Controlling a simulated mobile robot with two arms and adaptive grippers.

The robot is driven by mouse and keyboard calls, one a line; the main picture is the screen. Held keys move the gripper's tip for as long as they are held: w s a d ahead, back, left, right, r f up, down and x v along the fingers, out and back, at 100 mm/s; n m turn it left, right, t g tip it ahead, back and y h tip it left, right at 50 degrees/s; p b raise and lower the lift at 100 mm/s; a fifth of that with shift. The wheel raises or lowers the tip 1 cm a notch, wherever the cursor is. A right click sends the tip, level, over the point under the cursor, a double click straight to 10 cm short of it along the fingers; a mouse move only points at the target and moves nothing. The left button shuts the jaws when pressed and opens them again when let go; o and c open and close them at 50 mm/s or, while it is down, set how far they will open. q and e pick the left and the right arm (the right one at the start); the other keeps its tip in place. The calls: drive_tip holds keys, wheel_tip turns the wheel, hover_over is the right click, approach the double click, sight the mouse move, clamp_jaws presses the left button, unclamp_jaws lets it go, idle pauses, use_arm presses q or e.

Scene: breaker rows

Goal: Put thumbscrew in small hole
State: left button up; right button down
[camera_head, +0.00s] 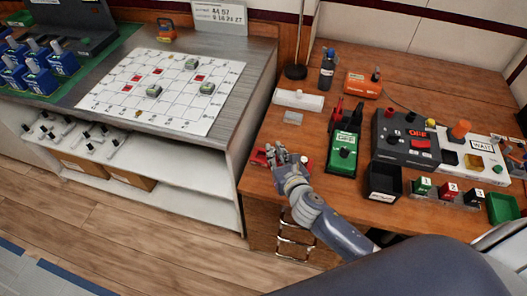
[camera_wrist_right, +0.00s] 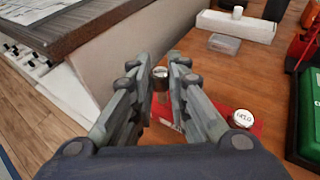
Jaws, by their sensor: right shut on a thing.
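My right gripper (camera_head: 279,155) is over the left front part of the wooden desk. In the right wrist view my right gripper (camera_wrist_right: 161,72) is shut on a small metallic cylinder (camera_wrist_right: 161,82), which looks like the thumbscrew. A red plate (camera_wrist_right: 213,133) lies below it, partly hidden by my fingers. A round white-topped cap (camera_wrist_right: 242,118) with lettering sits at the plate's right side. The red plate (camera_head: 258,157) also shows at the left of my gripper in the head view. I cannot make out a small hole. My left gripper is not in view.
A white block (camera_head: 298,100) with a small knob and a clear little box (camera_head: 292,118) stand behind the gripper. A green device (camera_head: 344,150) and a black tray (camera_head: 383,182) are to the right.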

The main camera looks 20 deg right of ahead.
sight(264, 160)
drive_tip(key=w+a, duration=0.1)
drive_tip(key=w, duration=0.1)
drive_tip(key=w+a, duration=0.1)
drive_tip(key=w, duration=0.1)
drive_tip(key=shift+a+f, duration=0.15)
drive_tip(key=shift+a, duration=0.05)
drive_tip(key=shift+f, duration=0.25)
drive_tip(key=shift+f+b, duration=0.4)
drive_tip(key=shift+f, duration=1.2)
drive_tip(key=shift+f, duration=0.2)
drive_tip(key=c, duration=1.6)
unclamp_jaws()
drive_tip(key=shift+o, duration=0.2)
drive_tip(key=shift+r, duration=0.1)
